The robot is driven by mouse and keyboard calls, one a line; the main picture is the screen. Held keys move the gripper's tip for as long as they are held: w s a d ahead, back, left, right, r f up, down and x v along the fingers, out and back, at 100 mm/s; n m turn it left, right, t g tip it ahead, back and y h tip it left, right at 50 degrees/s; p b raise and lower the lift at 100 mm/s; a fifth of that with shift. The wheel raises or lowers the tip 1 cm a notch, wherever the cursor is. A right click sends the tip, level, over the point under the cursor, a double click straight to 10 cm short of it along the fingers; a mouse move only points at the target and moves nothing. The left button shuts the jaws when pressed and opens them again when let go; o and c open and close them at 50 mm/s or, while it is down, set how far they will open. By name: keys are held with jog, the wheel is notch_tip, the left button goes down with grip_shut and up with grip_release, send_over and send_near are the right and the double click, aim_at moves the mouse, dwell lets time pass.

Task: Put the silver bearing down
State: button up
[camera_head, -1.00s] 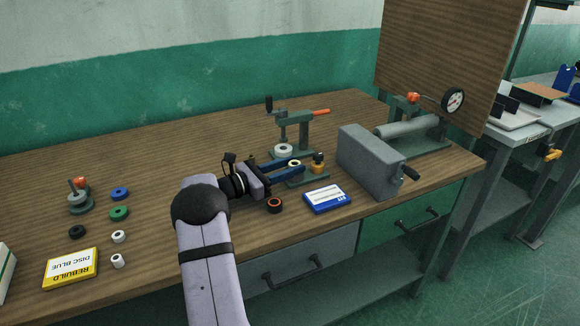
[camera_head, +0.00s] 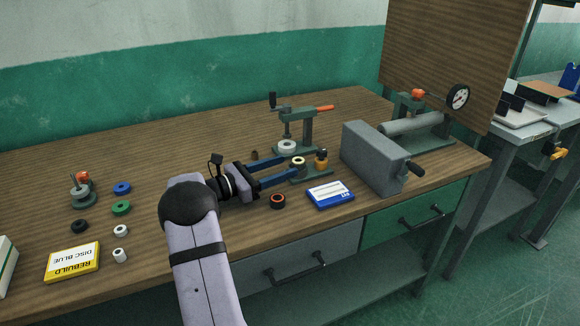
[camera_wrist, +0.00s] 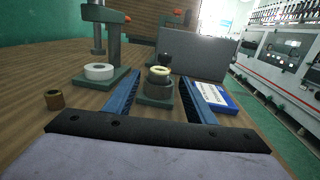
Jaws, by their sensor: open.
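A pale silvery ring (camera_head: 298,160), which looks like the bearing, sits on a dark green post fixture. In the wrist view the ring (camera_wrist: 159,72) lies flat on top of the post, between and beyond my finger pads. My gripper (camera_head: 290,165) is open, with one blue finger on each side of the fixture's near end, and holds nothing. The fingers do not appear to touch the ring. The fixture base (camera_wrist: 155,96) is partly hidden by the fingers. A thicker white ring (camera_wrist: 99,71) lies under the arbor press (camera_head: 300,125) behind it.
A brown bushing (camera_wrist: 54,99) stands left of my fingers. A black-and-orange ring (camera_head: 277,201) and a blue box (camera_head: 330,195) are in front. A grey box (camera_head: 375,158) blocks the right. Several discs and rings and a yellow box (camera_head: 72,262) lie left; the back left is clear.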

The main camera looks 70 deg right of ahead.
aim_at(298, 165)
jog(key=shift+o, duration=0.5)
jog(key=shift+v, duration=1.5)
jog(key=shift+r, duration=0.1)
jog(key=p, duration=0.2)
jog(key=shift+w+a+r+p, duration=0.1)
jog(key=shift+w+r+p, duration=0.1)
jog(key=shift+r+p, duration=0.15)
jog(key=shift+w+a+f+p, duration=0.15)
jog(key=shift+f+p, duration=0.05)
jog(key=shift+p, duration=0.9)
jog(key=shift+f, duration=0.15)
jog(key=shift+p+x, duration=0.8)
jog(key=shift+x, duration=2.85)
jog(key=shift+f, duration=0.15)
jog(key=c, duration=1.3)
